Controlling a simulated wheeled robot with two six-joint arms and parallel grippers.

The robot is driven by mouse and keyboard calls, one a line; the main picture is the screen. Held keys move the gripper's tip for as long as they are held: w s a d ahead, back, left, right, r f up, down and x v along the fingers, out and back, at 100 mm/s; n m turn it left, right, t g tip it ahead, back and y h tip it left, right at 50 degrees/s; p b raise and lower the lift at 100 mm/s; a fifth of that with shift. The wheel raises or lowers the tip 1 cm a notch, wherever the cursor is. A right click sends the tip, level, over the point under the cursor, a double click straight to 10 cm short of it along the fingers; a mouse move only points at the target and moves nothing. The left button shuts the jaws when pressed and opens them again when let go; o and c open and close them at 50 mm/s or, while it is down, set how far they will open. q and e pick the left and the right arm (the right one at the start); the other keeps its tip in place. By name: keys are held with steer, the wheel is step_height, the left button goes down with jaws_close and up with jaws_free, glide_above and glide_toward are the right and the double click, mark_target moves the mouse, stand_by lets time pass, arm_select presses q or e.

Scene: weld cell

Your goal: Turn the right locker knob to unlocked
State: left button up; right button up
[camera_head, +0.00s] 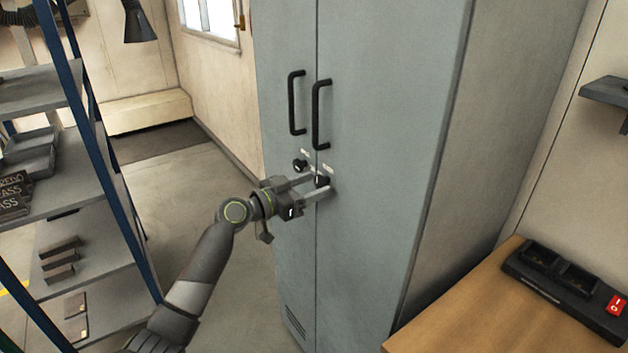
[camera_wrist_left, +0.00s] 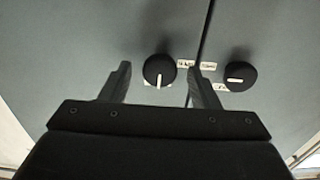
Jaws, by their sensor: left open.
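The grey locker (camera_head: 385,130) has two black round knobs below its handles. The right locker knob (camera_head: 322,181) sits on the right door; in the left wrist view this knob (camera_wrist_left: 159,68) has a white mark that runs vertically. The left locker knob (camera_head: 299,165) shows in the wrist view on the right (camera_wrist_left: 240,75), with its white mark close to horizontal. My left gripper (camera_head: 318,185) is open, with its fingers on either side of the right knob. In the wrist view a gap shows between the knob and each finger (camera_wrist_left: 160,80). My right gripper is out of view.
Two black door handles (camera_head: 321,115) stick out above the knobs. A blue-framed shelf rack (camera_head: 100,150) stands at the left. A wooden bench (camera_head: 480,315) with a black switch box (camera_head: 565,280) is at the right. Floor (camera_head: 190,190) is clear between rack and locker.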

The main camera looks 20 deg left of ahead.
arm_select(q)
steer(key=shift+w+d, duration=0.25)
steer(key=shift+w, duration=0.05)
steer(key=c, duration=1)
